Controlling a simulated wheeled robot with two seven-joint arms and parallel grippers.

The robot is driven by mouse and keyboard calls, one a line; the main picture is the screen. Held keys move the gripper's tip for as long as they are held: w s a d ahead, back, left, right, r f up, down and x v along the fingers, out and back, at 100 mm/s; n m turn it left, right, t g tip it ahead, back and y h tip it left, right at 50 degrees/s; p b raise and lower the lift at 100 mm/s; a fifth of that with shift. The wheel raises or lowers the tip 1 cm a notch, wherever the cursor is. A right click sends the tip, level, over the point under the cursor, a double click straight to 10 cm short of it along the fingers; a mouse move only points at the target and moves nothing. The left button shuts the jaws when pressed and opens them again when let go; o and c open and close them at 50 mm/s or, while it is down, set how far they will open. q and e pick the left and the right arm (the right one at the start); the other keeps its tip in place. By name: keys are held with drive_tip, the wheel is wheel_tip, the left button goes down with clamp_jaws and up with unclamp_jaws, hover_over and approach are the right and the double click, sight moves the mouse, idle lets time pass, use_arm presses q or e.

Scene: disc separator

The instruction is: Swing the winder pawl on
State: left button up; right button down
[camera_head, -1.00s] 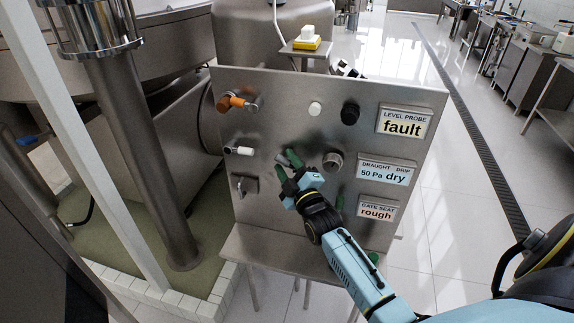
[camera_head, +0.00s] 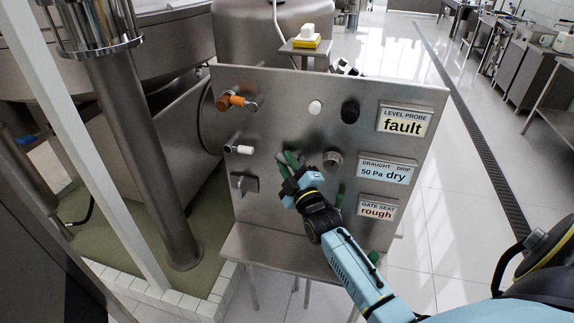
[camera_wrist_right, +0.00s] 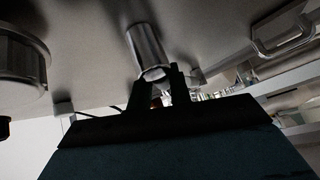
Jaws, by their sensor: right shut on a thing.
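My right gripper (camera_head: 286,162) is at the lower middle of the steel panel (camera_head: 285,92), its fingers close together. In the right wrist view its fingertips (camera_wrist_right: 157,84) meet the end of a metal cylindrical piece (camera_wrist_right: 147,42) standing out from the panel; the gripper is shut on it. In the head view the gripper hides most of this piece. No label marks the winder pawl, so I cannot tell for sure that this is it. My left gripper is not in view.
Close to the gripper are a round metal knob (camera_head: 333,161), a white-tipped lever (camera_head: 241,150) and a small latch (camera_head: 243,186). Higher up are an orange handle (camera_head: 234,100), a white button (camera_head: 315,108) and a black knob (camera_head: 350,112). Labels (camera_head: 403,122) line the right edge.

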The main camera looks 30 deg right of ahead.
drive_tip(key=m+h+b, duration=0.2)
drive_tip(key=m, duration=0.1)
drive_tip(key=m+t+h+b, duration=0.1)
drive_tip(key=m+h+b, duration=0.1)
drive_tip(key=m+b, duration=0.1)
drive_tip(key=s+d+m+t+h+b, duration=0.1)
drive_tip(key=m+h+b, duration=0.1)
drive_tip(key=shift+s+r+m+b, duration=0.1)
drive_tip(key=shift+r+m+b, duration=0.2)
drive_tip(key=shift+r+m, duration=0.1)
drive_tip(key=shift+s+d+r+m+g+h+b, duration=0.25)
drive_tip(key=shift+m+h+b, duration=0.4)
drive_tip(key=shift+m+h, duration=0.65)
drive_tip(key=shift+s+f+m+g+h+b, duration=0.1)
drive_tip(key=shift+m+g+h+b, duration=0.4)
drive_tip(key=shift+m+h, duration=0.8)
drive_tip(key=shift+s+d+r+m+g+h+b, duration=0.15)
drive_tip(key=shift+m+h+b, duration=0.7)
drive_tip(key=shift+m, duration=0.85)
drive_tip(key=shift+f, duration=0.1)
drive_tip(key=shift+m, duration=0.4)
drive_tip(key=c, duration=1.3)
unclamp_jaws()
drive_tip(key=shift+s+f, duration=0.1)
drive_tip(key=shift+s, duration=0.05)
drive_tip(key=b+v, duration=0.1)
drive_tip(key=v, duration=1.2)
